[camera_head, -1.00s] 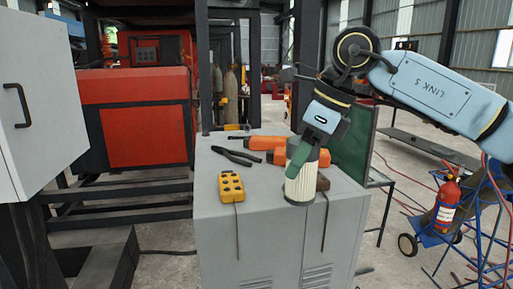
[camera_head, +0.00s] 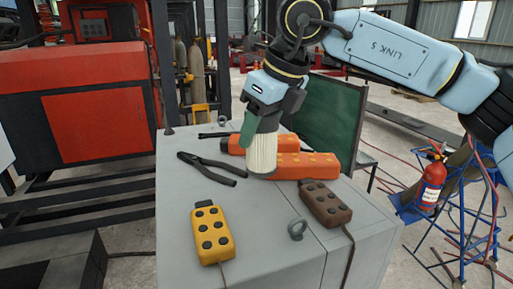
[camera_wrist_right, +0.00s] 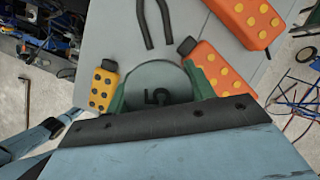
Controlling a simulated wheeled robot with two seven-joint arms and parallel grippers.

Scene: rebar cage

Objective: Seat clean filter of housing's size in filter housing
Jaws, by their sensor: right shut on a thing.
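My right gripper (camera_head: 258,132), with green fingers, is shut on a pleated cream filter (camera_head: 263,155). The filter hangs roughly upright above the grey cabinet top, in front of the orange pendants; whether its base touches the top I cannot tell. In the right wrist view the filter's grey-green round end (camera_wrist_right: 155,85) sits between the green fingers (camera_wrist_right: 160,92) and bears a dark mark like a 5 or an S. I cannot pick out a filter housing in either view. My left gripper is not in view.
A dark green panel (camera_head: 328,118) stands behind. The front middle is clear.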

